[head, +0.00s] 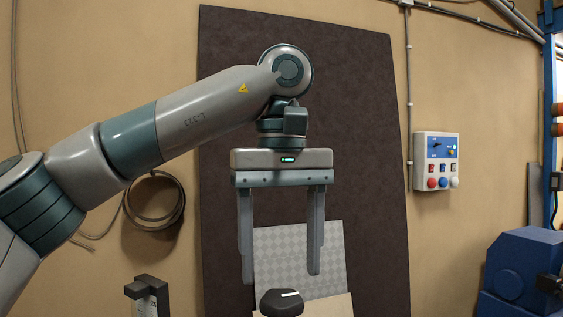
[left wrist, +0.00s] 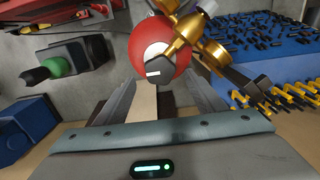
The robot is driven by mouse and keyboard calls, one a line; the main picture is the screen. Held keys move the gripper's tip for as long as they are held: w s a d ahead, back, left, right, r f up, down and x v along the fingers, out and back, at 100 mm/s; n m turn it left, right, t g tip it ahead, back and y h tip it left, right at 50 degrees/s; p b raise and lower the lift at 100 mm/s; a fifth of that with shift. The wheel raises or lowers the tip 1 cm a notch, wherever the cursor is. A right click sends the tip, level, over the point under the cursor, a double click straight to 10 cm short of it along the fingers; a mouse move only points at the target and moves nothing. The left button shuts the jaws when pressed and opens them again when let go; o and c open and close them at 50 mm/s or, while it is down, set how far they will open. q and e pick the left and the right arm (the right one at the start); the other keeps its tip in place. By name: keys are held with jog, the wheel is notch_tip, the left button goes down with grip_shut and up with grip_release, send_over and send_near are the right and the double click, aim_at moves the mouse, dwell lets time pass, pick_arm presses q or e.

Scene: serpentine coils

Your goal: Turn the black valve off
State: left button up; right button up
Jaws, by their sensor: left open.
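The black valve (head: 281,304) shows at the bottom edge of the head view as a dark knob with a white line on top; its lower part is cut off. My left gripper (head: 281,275) points down with its fingers wide apart, and its tips appear above the knob, one to each side. In the left wrist view a black knob with a white mark (left wrist: 162,70) lies between the finger ends, in front of a red round body (left wrist: 155,45) with brass piping (left wrist: 183,36). I see no contact. My right gripper is out of view.
A control box (head: 436,161) hangs on the wall at right, with a blue machine (head: 524,270) below it. A hose coil (head: 154,197) hangs at left.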

aim_at(282, 296)
pick_arm(q)
notch_tip(282, 296, up, 13)
jog(key=shift+p, duration=0.4)
jog(key=shift+r, duration=0.1)
dwell(0.7)
